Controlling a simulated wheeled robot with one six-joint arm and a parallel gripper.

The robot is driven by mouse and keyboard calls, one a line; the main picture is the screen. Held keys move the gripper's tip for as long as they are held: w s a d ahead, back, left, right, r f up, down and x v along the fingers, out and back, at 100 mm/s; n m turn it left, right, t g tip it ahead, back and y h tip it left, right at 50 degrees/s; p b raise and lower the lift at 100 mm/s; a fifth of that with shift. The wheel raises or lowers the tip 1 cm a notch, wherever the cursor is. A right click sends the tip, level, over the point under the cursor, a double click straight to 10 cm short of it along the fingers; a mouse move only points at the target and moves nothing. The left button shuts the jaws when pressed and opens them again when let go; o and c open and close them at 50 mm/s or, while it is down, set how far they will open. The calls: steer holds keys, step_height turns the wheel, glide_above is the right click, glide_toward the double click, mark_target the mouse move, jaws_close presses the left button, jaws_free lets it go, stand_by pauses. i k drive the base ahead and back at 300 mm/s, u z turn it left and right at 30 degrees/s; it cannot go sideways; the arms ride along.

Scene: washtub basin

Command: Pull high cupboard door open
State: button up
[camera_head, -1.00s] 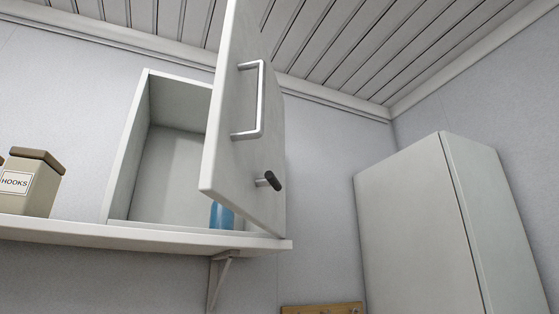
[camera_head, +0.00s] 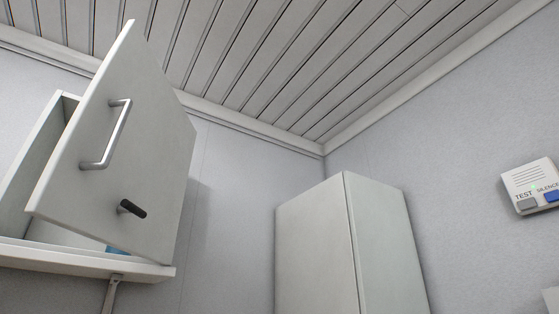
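A small part of a blue object (camera_head: 117,250) shows under the door's lower edge. My gripper is not in view, and nothing is seen touching the door or handle.
The white shelf (camera_head: 85,264) rests on a bracket (camera_head: 111,292). A closed tall white cabinet (camera_head: 312,245) stands in the corner to the right. A white wall box (camera_head: 530,183) with TEST and SILENCE buttons is at far right. The space between door and cabinet looks clear.

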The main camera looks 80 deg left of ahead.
mark_target(130, 137)
steer(key=z, duration=0.05)
steer(key=i, duration=0.75)
steer(key=u, duration=1.85)
